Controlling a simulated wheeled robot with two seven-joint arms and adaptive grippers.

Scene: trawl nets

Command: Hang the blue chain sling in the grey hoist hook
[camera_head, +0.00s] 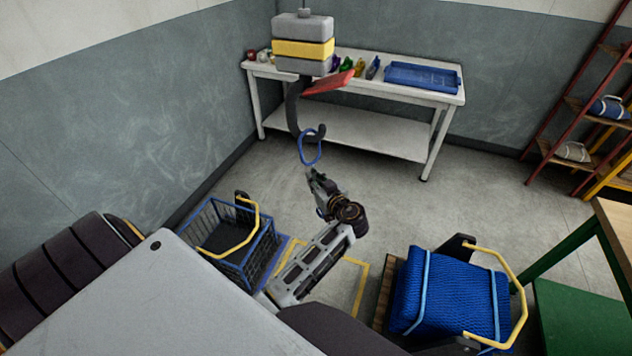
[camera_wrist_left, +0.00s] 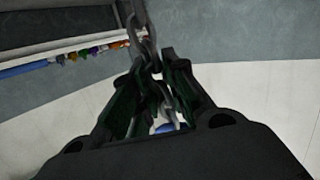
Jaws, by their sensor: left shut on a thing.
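The blue chain sling shows in the head view as a blue ring (camera_head: 318,150) standing above my left gripper (camera_head: 314,177). My left gripper is shut on the sling's grey chain just below the ring. In the left wrist view the chain (camera_wrist_left: 140,30) runs up from between the dark fingers (camera_wrist_left: 152,85). The grey hoist hook (camera_head: 293,105) hangs under a grey and yellow hoist block (camera_head: 303,48), with a red flap (camera_head: 330,83) beside it. The ring's top overlaps the hook's lower tip in the picture. I cannot tell whether it is around the tip or in front. My right gripper is not in view.
A white table (camera_head: 350,130) with a blue tray (camera_head: 422,77) stands behind the hook. A blue basket (camera_head: 262,252) is on the floor at left. A strapped blue net bundle (camera_head: 450,290) lies at right. Red shelving (camera_head: 560,95) stands far right.

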